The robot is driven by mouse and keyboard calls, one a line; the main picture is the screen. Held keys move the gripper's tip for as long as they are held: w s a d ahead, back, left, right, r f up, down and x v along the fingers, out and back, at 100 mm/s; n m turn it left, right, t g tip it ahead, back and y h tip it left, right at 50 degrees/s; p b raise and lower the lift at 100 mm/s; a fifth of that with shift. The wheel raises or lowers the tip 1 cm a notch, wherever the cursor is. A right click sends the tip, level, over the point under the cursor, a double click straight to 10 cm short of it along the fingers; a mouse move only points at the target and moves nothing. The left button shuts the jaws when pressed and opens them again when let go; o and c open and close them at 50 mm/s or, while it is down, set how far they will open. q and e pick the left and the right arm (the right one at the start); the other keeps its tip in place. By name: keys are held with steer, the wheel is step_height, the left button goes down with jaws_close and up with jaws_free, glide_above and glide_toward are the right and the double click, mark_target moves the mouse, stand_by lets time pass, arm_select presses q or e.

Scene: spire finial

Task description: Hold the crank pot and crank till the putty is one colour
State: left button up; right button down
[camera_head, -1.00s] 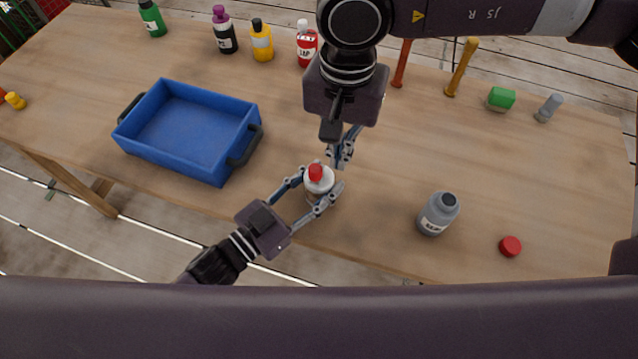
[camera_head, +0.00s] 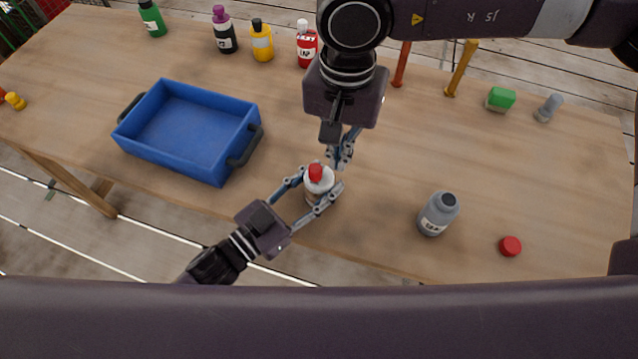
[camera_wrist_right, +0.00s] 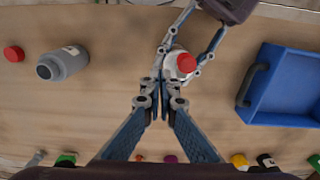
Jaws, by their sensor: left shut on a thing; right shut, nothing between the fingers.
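My left gripper (camera_head: 323,194) comes in from the front left and is shut around the pot's sides. My right gripper (camera_head: 342,154) points down just behind the pot; its fingertips are together and empty. In the right wrist view the right fingertips (camera_wrist_right: 160,88) are close to the pot.
A blue tray (camera_head: 160,165) with dark handles stands to the left. A grey bottle (camera_head: 438,214) and a red cap (camera_head: 510,246) are to the right. The table (camera_head: 540,170) is clear at right centre.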

mark_target(323, 188)
steer(key=shift+f, duration=0.2)
stand_by(0.4)
steer(key=shift+f, duration=1.3)
steer(key=shift+a, duration=0.15)
steer(key=shift+s+a, duration=0.1)
steer(key=shift+a, duration=0.35)
steer(key=shift+s+a, duration=0.15)
steer(key=shift+a, duration=0.05)
steer(key=shift+s+a, duration=0.25)
steer(key=shift+a, duration=0.15)
stand_by(0.3)
steer(key=shift+d, duration=0.35)
